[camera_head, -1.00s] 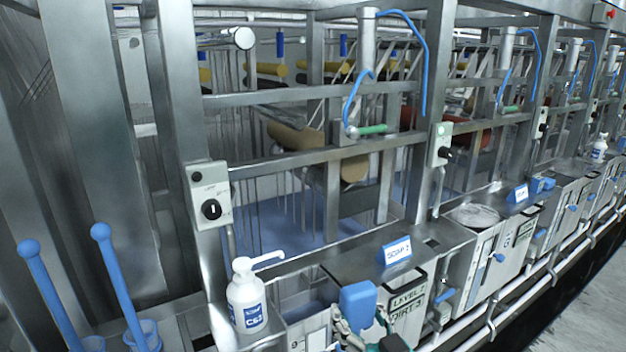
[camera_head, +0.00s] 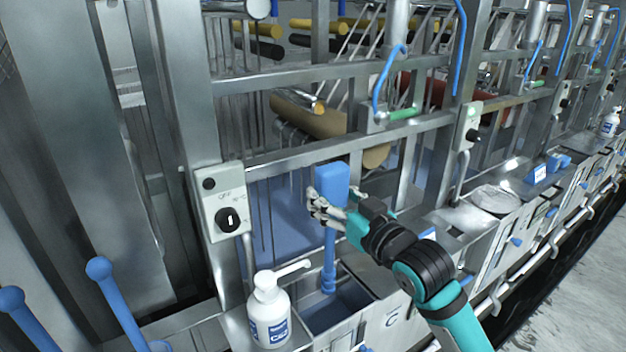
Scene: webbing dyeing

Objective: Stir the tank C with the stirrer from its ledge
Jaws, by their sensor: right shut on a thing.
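My right gripper (camera_head: 330,212) is shut on the blue stirrer, just below its wide block-shaped upper end (camera_head: 332,180). The stirrer stands nearly upright. Its narrower shaft runs down to a lower end (camera_head: 328,284) at the opening of tank C (camera_head: 372,300), a steel tank with a dark bluish inside and a "C" on its front. I cannot tell whether the lower end touches the contents. My right forearm comes in from the lower right and hides part of the ledge beside the tank. My left gripper is not in view.
A white pump bottle (camera_head: 268,318) stands close at the tank's left. A grey switch box (camera_head: 223,205) is on the post behind it. Blue round-topped rods (camera_head: 118,300) stand at the lower left. A steel crossbar (camera_head: 290,156) runs behind the stirrer.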

